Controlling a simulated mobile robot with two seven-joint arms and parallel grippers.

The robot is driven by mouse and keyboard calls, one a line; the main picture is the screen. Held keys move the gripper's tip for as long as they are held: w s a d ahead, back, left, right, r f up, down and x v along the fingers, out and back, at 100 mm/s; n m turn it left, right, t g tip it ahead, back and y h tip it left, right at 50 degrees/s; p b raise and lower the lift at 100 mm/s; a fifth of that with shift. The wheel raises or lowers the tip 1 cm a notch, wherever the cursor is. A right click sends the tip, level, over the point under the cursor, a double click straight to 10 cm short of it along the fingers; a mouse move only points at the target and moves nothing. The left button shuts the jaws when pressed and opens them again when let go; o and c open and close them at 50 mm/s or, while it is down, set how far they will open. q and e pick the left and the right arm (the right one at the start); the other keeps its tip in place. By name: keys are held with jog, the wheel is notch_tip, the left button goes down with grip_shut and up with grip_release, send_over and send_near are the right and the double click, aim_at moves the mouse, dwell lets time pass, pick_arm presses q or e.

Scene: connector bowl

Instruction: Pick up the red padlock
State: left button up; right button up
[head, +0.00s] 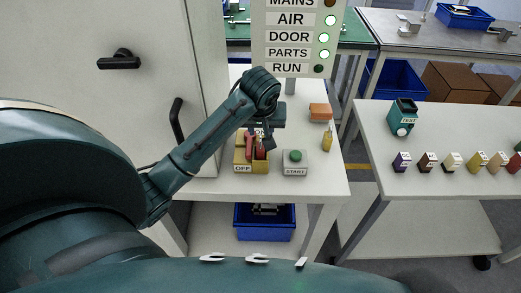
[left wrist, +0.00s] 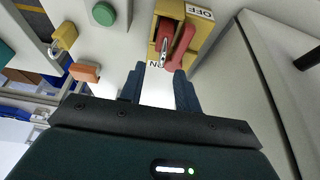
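A yellow switch box (head: 243,166) with an OFF label stands on the white bench, below my left gripper in the head view. Two red parts sit on it: a darker one with a grey metal piece (left wrist: 165,42) and a lighter curved one (left wrist: 183,44). I cannot tell for certain which is the padlock. My left gripper (head: 264,138) partly covers them in the head view. In the left wrist view its fingers (left wrist: 158,72) are apart with nothing between them, just short of the box's ON-label edge. My right gripper is not in view.
A START box with a green button (head: 295,156), a yellow item (head: 327,140) and an orange block (head: 320,111) stand right of the switch box. A grey cabinet (head: 150,90) rises at left. A sign panel (head: 290,38) stands behind. A blue bin (head: 264,222) is below.

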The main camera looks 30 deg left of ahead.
aim_at(260, 137)
pick_arm(q)
jog(key=x, duration=0.5)
jog(key=shift+s+f+p, duration=0.15)
jog(key=shift+s+p, duration=0.05)
jog(key=shift+p, duration=0.1)
grip_shut()
